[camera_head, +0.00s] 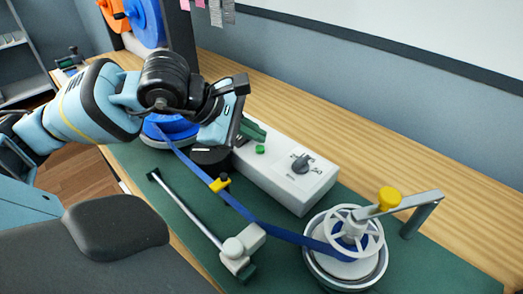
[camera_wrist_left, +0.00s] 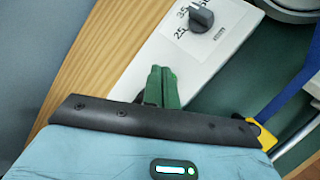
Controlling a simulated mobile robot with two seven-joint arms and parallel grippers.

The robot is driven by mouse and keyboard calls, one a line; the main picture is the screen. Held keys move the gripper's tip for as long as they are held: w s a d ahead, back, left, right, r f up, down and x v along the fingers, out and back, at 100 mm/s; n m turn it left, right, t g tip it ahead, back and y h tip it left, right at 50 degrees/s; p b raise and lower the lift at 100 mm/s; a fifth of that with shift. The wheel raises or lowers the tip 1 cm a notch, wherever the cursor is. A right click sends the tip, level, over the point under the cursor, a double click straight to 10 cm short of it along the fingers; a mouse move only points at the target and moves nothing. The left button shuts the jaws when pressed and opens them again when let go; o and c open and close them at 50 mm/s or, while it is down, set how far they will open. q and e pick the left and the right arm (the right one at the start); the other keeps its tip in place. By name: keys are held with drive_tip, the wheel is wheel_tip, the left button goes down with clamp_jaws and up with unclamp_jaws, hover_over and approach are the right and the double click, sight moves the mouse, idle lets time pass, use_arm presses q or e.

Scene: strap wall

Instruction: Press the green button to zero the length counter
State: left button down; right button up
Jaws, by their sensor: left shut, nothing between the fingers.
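The white counter box (camera_head: 290,178) lies on the green mat, with a dark dial (camera_head: 300,164) and printed numbers on its top. The small round green button (camera_head: 260,149) sits on the box top, left of the dial. My left gripper (camera_head: 254,131) is shut and empty, its green fingers just behind the button in the head view; I cannot tell their height above the box. In the left wrist view the closed fingers (camera_wrist_left: 162,87) lie over the box's (camera_wrist_left: 150,63) end, near the dial (camera_wrist_left: 201,18); the button is hidden there. My right gripper is not in view.
A blue strap (camera_head: 243,208) runs from a blue spool (camera_head: 172,128) past a yellow clip (camera_head: 219,184) to a white reel (camera_head: 354,235) with a yellow knob (camera_head: 389,198). A metal rail (camera_head: 185,211) lies in front. Bare wooden tabletop (camera_head: 330,125) is behind the box.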

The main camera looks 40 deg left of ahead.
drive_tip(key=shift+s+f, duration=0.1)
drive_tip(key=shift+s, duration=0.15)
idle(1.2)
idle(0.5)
use_arm(q)
drive_tip(key=shift+f+b, duration=0.4)
drive_tip(key=shift+b, duration=0.15)
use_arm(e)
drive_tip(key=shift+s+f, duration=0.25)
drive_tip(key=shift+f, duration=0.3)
use_arm(q)
drive_tip(key=shift+f+b, duration=0.5)
drive_tip(key=shift+b, duration=0.05)
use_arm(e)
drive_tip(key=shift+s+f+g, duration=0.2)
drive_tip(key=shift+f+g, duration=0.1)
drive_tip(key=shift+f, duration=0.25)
use_arm(q)
drive_tip(key=shift+r, duration=0.1)
drive_tip(key=shift+r+p, duration=0.65)
drive_tip(key=shift+r, duration=0.15)
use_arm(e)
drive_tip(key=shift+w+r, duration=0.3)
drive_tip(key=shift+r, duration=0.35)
use_arm(q)
drive_tip(key=shift+r, duration=0.1)
